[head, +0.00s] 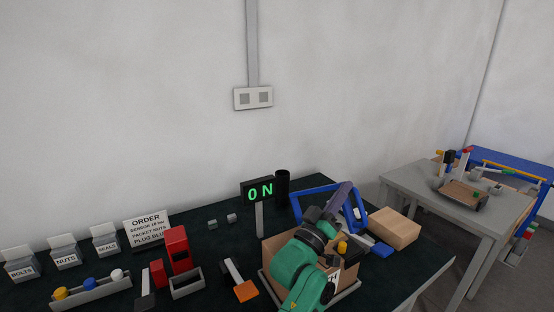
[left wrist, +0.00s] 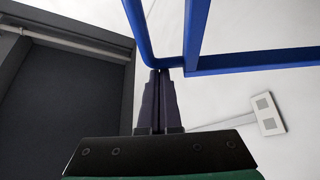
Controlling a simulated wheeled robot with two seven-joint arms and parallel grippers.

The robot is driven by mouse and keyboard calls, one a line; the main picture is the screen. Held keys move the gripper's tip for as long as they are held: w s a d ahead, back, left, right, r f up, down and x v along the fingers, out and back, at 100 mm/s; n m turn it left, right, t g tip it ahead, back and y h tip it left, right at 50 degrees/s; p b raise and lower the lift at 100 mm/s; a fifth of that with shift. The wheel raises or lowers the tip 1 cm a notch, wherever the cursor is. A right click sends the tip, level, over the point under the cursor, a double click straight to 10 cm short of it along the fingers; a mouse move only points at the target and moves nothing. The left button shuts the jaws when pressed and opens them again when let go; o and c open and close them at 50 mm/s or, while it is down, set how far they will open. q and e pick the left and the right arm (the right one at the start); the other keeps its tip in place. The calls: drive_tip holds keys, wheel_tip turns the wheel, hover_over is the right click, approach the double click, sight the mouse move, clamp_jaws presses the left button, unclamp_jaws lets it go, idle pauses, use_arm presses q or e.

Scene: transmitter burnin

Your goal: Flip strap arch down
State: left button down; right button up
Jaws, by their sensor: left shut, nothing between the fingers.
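The blue strap arch (head: 318,189) stands raised behind an open cardboard-coloured box (head: 349,279) in the head view. Its bars also cross the top of the left wrist view (left wrist: 255,60). My left gripper (head: 346,187) reaches up over the box, in front of the arch's right part and hiding some of it. In the left wrist view its fingertips (left wrist: 160,72) are together and empty, close to the arch's lower corner. I cannot tell whether they touch the arch. My right gripper is not in view.
An ON display (head: 259,191) and a black cup (head: 282,184) stand left of the arch. A closed brown box (head: 394,228) and a blue block (head: 382,250) lie to the right. A red stand (head: 177,248) and small bins are at left.

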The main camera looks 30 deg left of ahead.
use_arm(q)
drive_tip(key=s+d+f+m+h+b, duration=0.3)
drive_tip(key=d+f+m+b, duration=0.1)
drive_tip(key=d+f+b, duration=0.1)
drive_tip(key=s+d+f+m+g+h+b, duration=0.1)
drive_tip(key=s+d+f+m+h+b, duration=0.2)
drive_tip(key=d+f, duration=0.4)
drive_tip(key=shift+s+f+m+b, duration=0.65)
drive_tip(key=shift+f+m+b, duration=0.4)
drive_tip(key=shift+f, duration=0.55)
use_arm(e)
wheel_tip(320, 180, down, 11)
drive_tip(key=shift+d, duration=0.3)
